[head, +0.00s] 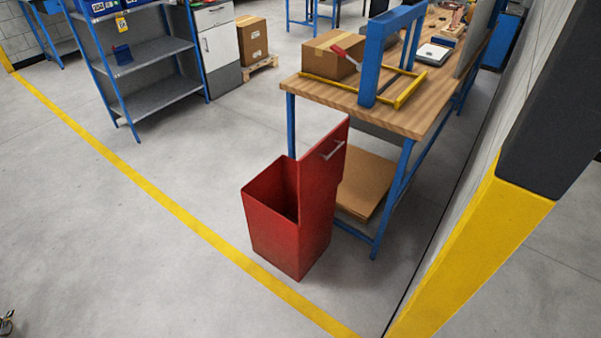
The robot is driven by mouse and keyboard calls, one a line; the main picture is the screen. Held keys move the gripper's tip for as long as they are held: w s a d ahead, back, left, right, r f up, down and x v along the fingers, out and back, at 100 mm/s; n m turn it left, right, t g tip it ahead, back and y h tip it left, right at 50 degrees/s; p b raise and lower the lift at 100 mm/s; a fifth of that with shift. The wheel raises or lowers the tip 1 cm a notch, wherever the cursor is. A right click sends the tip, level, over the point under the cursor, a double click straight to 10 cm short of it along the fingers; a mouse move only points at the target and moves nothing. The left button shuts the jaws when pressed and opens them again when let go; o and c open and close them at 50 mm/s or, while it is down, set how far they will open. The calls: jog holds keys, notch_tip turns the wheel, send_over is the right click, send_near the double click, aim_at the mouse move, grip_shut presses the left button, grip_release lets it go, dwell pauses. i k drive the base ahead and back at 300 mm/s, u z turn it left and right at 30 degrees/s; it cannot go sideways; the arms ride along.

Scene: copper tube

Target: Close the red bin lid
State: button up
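The red bin (285,235) stands on the floor at the front left corner of the workbench. Its top is open and the dark inside shows. Its red lid (320,165) stands raised, nearly upright, along the bin's right side. A pale bar handle (332,150) is on the lid's face toward me. A small dark and metallic piece (6,322) is cut off by the lower left edge. It may be the tip of my gripper, far from the bin and lid. Its fingers cannot be made out.
The wooden workbench (440,115) with blue legs is close behind and right of the bin. It carries a cardboard box (332,55) and a blue frame (388,50). A blue shelf rack (150,60) stands at the back left. The floor left of the bin is clear, crossed by a yellow line (185,215).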

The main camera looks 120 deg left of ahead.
aim_at(321, 170)
jog(key=u, duration=3.75)
jog(key=i, duration=1)
